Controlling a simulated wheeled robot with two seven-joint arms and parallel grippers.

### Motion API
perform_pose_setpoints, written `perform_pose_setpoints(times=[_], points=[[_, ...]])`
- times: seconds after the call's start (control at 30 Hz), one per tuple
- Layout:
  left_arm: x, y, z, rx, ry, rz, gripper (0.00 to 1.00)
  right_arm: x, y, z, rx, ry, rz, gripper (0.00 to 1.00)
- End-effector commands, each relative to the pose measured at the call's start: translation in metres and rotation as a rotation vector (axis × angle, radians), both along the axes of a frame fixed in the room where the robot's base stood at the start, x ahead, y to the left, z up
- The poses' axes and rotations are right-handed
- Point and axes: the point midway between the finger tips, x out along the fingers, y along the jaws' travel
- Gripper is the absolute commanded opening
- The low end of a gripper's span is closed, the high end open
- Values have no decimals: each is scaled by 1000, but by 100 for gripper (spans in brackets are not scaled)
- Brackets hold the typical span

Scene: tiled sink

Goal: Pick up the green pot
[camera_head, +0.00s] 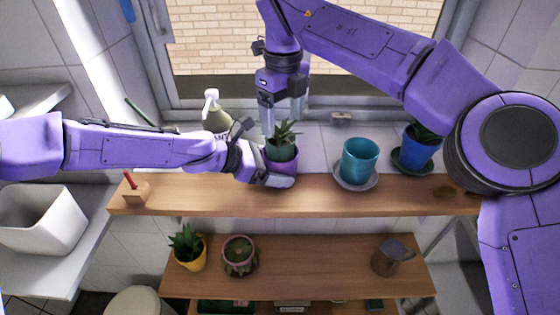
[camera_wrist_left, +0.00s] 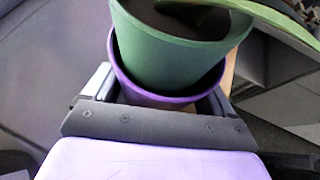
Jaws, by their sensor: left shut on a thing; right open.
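The green pot (camera_head: 281,153) holds a spiky plant and sits nested inside a purple pot (camera_head: 283,168) on the upper wooden shelf. In the left wrist view the green pot (camera_wrist_left: 165,55) rises out of the purple pot (camera_wrist_left: 150,96), whose rim shows around its lower part. My left gripper (camera_head: 266,166) comes in from the left, shut on the purple pot, with a finger on each side. My right gripper (camera_head: 283,116) points down just above the plant, open, its two fingers apart. Whether its fingertips touch the leaves I cannot tell.
The lower shelf (camera_head: 310,262) holds a yellow pot (camera_head: 190,256), a pink pot and a jug.

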Motion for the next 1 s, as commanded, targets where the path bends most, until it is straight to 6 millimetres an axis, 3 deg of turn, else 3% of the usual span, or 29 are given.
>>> perform_pose_setpoints(times=[0.4,0.63,0.67,0.83,1.0], points=[[0,0,1,-1,-1,0,68,2,5,-58,1,1,2,76],[0,0,1,-1,0,0,68,2,5,-60,2,-1,1,76],[0,0,1,-1,0,0,68,2,5,-60,2,-1,1,69],[0,0,1,-1,-1,0,68,2,5,-60,2,-1,1,14],[0,0,1,-1,-1,0,68,2,5,-59,3,-1,1,13]])
